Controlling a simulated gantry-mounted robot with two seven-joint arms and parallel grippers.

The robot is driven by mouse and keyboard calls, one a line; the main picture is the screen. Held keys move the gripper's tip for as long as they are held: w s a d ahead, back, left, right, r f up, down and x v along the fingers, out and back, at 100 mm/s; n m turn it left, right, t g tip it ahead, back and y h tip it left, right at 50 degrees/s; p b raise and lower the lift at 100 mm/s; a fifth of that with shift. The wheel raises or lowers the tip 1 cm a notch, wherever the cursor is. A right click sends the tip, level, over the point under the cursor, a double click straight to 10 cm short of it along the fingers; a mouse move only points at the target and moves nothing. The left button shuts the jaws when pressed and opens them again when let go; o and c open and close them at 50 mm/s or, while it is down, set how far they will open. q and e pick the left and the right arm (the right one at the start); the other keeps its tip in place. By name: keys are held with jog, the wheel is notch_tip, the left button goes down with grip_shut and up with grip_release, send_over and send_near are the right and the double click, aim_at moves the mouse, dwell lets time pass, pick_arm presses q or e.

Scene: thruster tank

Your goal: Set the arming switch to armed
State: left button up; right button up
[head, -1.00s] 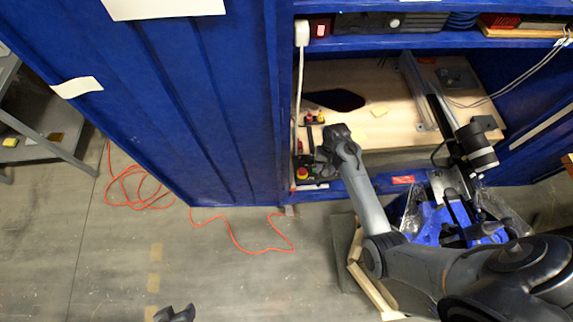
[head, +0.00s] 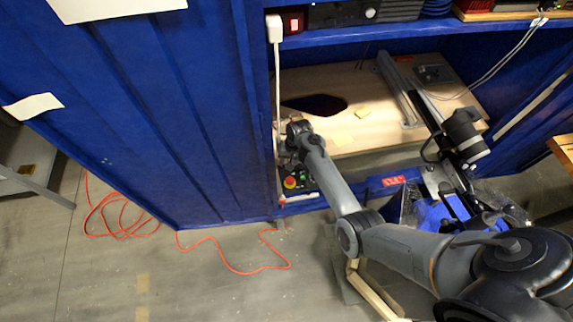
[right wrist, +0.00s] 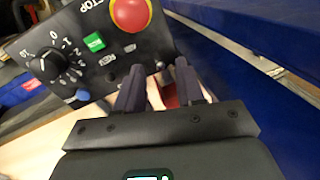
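A black control panel (head: 300,183) stands low at the left of the blue cabinet's opening. In the right wrist view the panel (right wrist: 118,62) shows a red stop button (right wrist: 130,13), a green square button (right wrist: 94,42), a black numbered knob (right wrist: 47,65) and a blue part (right wrist: 82,95). My right gripper (right wrist: 160,80) is at the panel's lower edge, its two fingers apart with a gap between. A small dark part (right wrist: 159,66) shows near the fingertips; I cannot tell whether it is the arming switch or its position. My left gripper is out of view.
A wooden board (head: 365,128) with a dark hole lies in the cabinet, with a black cylindrical device (head: 465,135) at its right. The cabinet wall (head: 150,110) closes off the left side. An orange cable (head: 235,268) lies on the floor.

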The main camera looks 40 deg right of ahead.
jog(key=shift+w+a+f, duration=0.1)
jog(key=shift+w+f, duration=0.05)
jog(key=shift+f, duration=0.85)
jog(key=shift+c, duration=0.3)
grip_shut()
